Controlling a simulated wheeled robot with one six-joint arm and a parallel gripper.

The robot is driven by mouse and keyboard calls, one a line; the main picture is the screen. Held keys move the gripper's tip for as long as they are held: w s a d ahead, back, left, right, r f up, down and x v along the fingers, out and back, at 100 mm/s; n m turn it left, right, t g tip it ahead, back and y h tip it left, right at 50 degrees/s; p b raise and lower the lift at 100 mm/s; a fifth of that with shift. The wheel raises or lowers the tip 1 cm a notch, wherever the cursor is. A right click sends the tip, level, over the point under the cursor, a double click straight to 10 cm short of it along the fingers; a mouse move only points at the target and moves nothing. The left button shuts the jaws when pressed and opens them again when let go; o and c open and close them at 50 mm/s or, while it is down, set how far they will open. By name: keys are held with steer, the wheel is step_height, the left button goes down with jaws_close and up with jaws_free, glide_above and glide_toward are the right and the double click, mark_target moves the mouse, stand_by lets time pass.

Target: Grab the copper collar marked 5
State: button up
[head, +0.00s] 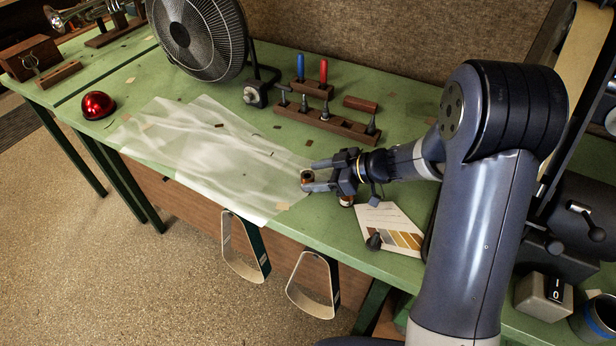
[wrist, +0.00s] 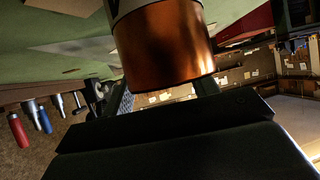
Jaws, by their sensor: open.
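A small copper collar (head: 307,178) stands near the front edge of the bench, between the tips of my gripper (head: 318,176). In the wrist view the copper collar (wrist: 168,48) fills the upper middle, with a pale band partly in view at its top. A dark mark on that band is too cut off to read. My gripper's fingers (wrist: 163,95) are open on either side of it; I cannot tell if they touch it. A second small copper-coloured piece (head: 346,201) shows just below my gripper's body, partly hidden, its marking unreadable.
A translucent plastic sheet (head: 205,150) covers the bench (head: 400,115) left of my gripper. A colour card (head: 392,230) with a dark knob lies at its right. Behind are a wooden tool rack (head: 325,122), a fan (head: 200,38) and a red dome (head: 98,105). Straps (head: 240,250) hang at the front edge.

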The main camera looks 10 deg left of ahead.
mark_target(307, 176)
steer(key=shift+x, duration=1.4)
steer(key=shift+c, duration=0.3)
steer(key=c, duration=1.1)
steer(key=shift+r, duration=0.25)
